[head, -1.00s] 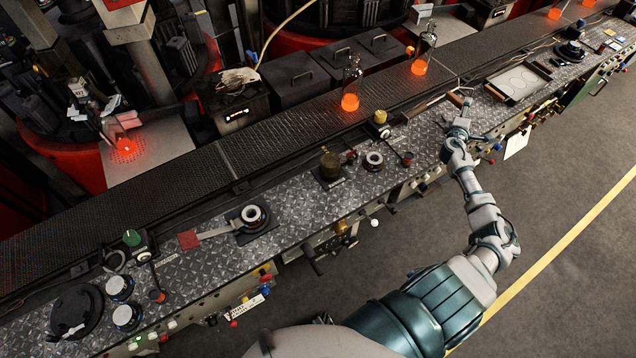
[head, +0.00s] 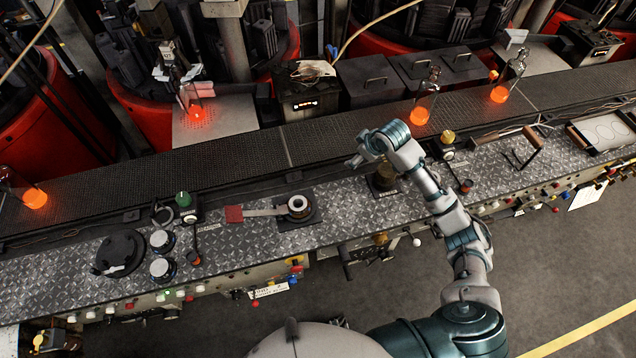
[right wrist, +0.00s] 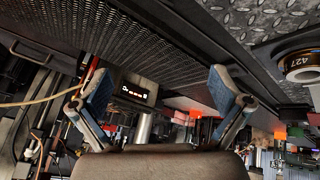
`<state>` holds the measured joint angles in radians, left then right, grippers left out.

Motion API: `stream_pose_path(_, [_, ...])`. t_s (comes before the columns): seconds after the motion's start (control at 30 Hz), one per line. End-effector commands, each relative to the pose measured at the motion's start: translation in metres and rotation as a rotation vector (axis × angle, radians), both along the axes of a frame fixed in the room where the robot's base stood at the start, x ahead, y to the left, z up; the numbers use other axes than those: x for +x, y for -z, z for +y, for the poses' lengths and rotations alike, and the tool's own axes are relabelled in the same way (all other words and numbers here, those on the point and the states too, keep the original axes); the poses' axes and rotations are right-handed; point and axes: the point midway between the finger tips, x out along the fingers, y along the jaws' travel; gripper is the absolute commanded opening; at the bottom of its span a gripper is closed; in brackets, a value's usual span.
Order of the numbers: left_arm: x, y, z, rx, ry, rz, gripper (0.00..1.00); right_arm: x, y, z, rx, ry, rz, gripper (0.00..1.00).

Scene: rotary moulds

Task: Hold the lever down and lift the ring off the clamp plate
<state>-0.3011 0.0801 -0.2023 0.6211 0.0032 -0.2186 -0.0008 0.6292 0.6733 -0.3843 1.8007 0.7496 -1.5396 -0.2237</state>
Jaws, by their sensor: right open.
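The ring (head: 297,206), dark with a pale rim, sits on the dark clamp plate (head: 309,219) on the bench. The lever (head: 265,211), a flat metal bar with a red pad (head: 234,214), extends left from the plate. My right gripper (head: 354,158) is above the back of the bench, right of the ring and clear of it. In the right wrist view, its fingers (right wrist: 160,85) are spread and empty, and the ring (right wrist: 301,65), marked 427, shows at the right edge. My left gripper is not in view.
A brass cylinder (head: 384,178) stands right of the clamp plate, partly behind my right arm. A green knob (head: 183,199) and black round fixtures (head: 119,252) are to the left. Behind the bench runs a mesh conveyor (head: 230,160) with glowing orange bottles (head: 420,115).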

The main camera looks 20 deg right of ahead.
Motion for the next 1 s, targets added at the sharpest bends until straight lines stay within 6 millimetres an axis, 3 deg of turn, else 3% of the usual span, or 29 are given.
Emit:
stream_pose_path(0.03, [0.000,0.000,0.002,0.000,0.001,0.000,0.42,-0.008,-0.005,0.032,0.020,-0.079,0.031,1.00])
stream_pose_path(0.1, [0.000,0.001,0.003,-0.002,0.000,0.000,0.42,-0.025,-0.009,0.071,0.041,-0.187,0.086,1.00])
stream_pose_path(0.2, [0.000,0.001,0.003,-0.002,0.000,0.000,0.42,-0.049,-0.014,0.114,0.057,-0.324,0.156,1.00])
stream_pose_path(0.3, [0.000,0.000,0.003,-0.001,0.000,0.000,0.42,-0.070,-0.018,0.139,0.065,-0.432,0.210,1.00])
stream_pose_path(0.4, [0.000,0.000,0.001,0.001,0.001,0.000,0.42,-0.085,-0.020,0.151,0.068,-0.500,0.244,1.00])
stream_pose_path(0.57, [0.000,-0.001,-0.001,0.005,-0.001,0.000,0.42,-0.091,-0.012,0.157,0.071,-0.537,0.265,1.00])
stream_pose_path(1.0, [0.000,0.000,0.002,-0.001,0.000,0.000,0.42,-0.080,0.062,0.194,0.066,-0.533,0.266,1.00])
